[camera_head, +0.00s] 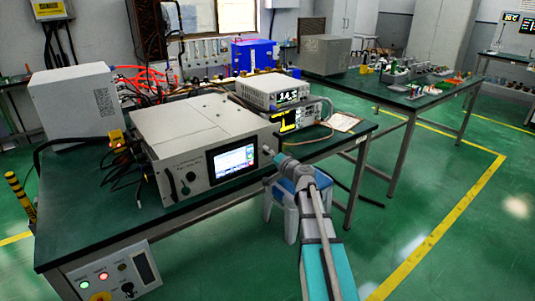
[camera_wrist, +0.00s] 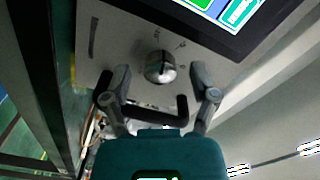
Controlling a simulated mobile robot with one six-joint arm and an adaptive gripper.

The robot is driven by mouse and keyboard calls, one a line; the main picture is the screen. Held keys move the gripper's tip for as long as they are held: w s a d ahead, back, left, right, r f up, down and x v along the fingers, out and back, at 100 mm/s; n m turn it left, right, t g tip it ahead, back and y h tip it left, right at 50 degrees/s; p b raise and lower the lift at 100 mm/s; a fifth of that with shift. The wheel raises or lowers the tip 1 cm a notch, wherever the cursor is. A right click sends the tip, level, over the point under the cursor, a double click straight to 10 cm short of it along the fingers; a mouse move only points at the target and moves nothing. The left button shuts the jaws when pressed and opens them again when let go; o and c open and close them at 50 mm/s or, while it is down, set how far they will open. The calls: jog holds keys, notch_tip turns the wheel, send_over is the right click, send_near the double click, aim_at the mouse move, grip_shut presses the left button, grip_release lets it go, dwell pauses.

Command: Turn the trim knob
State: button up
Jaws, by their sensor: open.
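In the wrist view, a round, shiny silver-grey knob (camera_wrist: 160,67) with a dark mark across it sits on the light grey front panel. My gripper (camera_wrist: 160,76) is open, with one finger left and one right of the knob, apart from it. In the head view, my gripper (camera_head: 278,158) is at the right end of the generator's (camera_head: 200,150) front, beside its screen. It seems to hide that end of the panel, and I cannot make out the knob there.
In the wrist view, a dark bar handle (camera_wrist: 150,113) crosses below the knob, between the fingers. The lit screen (camera_wrist: 245,12) is at upper right. A white instrument (camera_head: 272,92) stands behind the generator on the green bench (camera_head: 75,225). A stool (camera_head: 290,212) is below my arm.

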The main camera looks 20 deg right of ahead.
jog(key=shift+w+a, duration=0.15)
jog(key=shift+w, duration=0.4)
grip_shut()
